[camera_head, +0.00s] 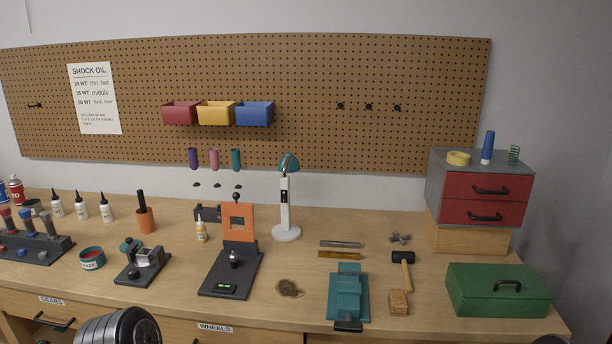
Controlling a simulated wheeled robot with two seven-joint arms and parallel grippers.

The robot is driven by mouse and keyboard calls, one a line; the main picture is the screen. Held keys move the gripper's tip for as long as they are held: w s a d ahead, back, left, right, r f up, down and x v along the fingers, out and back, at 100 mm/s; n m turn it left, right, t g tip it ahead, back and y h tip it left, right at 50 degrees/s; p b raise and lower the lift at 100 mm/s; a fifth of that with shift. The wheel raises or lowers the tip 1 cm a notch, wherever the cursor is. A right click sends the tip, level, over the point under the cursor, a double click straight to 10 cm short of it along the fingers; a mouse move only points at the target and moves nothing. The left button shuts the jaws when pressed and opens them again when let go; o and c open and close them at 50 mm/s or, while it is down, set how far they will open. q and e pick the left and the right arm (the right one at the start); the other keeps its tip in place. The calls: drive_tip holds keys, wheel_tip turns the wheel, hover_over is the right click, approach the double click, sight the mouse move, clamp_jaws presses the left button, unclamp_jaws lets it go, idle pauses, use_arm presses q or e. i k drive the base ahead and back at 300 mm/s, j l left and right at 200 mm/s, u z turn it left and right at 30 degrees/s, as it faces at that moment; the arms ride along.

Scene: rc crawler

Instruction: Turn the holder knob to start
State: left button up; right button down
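A black stand (221,279) with an orange upright plate (238,222) stands mid-bench.
A teal vise (347,293), mallet (403,262), green toolbox (498,292) and red drawer unit (484,187) stand to the right. A lamp (286,208) stands behind. Bottles and an orange cup (145,219) are to the left. A dark stain-like patch (290,288) lies right of the stand.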

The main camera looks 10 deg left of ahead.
sight(133, 274)
drive_tip(key=u, duration=1.25)
drive_tip(key=i+j, duration=0.85)
drive_tip(key=j, duration=0.25)
drive_tip(key=i+j+z, duration=0.25)
drive_tip(key=z, duration=0.9)
drive_tip(key=k+j, duration=0.05)
